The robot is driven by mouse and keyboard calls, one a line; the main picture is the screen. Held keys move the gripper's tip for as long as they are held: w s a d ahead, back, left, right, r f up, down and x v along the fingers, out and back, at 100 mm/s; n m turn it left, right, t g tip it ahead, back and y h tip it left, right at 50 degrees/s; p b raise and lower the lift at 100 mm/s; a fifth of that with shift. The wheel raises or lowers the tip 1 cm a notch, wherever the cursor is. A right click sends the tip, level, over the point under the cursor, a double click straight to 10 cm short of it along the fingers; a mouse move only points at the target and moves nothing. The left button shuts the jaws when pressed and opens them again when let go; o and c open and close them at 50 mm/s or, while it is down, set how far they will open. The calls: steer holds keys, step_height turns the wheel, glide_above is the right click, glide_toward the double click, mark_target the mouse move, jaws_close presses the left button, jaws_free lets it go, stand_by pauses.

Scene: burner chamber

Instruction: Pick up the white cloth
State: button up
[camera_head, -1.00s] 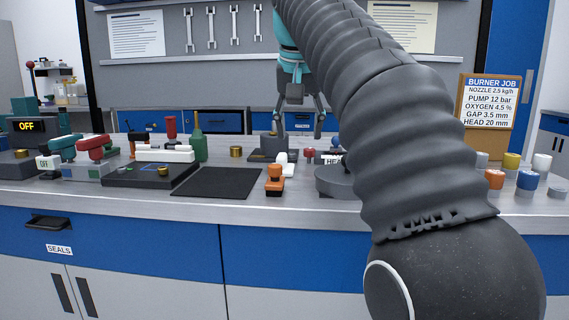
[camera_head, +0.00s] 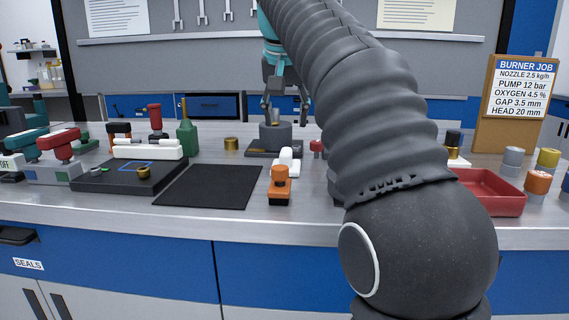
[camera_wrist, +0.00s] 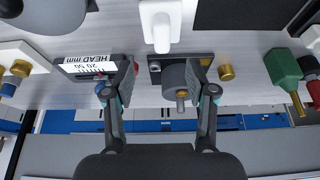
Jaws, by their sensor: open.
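No cloth shows clearly as such. A small white object (camera_head: 287,158) stands on the bench behind an orange-topped piece (camera_head: 280,184); a white object also shows at the top of the wrist view (camera_wrist: 161,22), with a raised block on a flat part. I cannot tell whether it is the cloth. My gripper (camera_head: 285,117) is open and empty above the back of the bench. In the wrist view its fingers (camera_wrist: 162,85) are spread either side of a grey cylinder with a brass pin (camera_wrist: 180,97), apart from the white object.
A black mat (camera_head: 208,187) lies left of the orange-topped piece. A green bottle (camera_head: 187,137) and brass cylinder (camera_head: 231,144) stand behind it. A red tray (camera_head: 490,190) is at the right, partly behind my arm. A HEAD mm gauge (camera_wrist: 92,68) lies beside one finger.

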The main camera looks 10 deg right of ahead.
mark_target(286, 150)
steer(key=x, duration=0.4)
steer(key=shift+b, duration=0.35)
steer(key=shift+b+x, duration=0.6)
steer(key=shift+x, duration=2.45)
steer(key=shift+w+a+r, duration=0.1)
jaws_close()
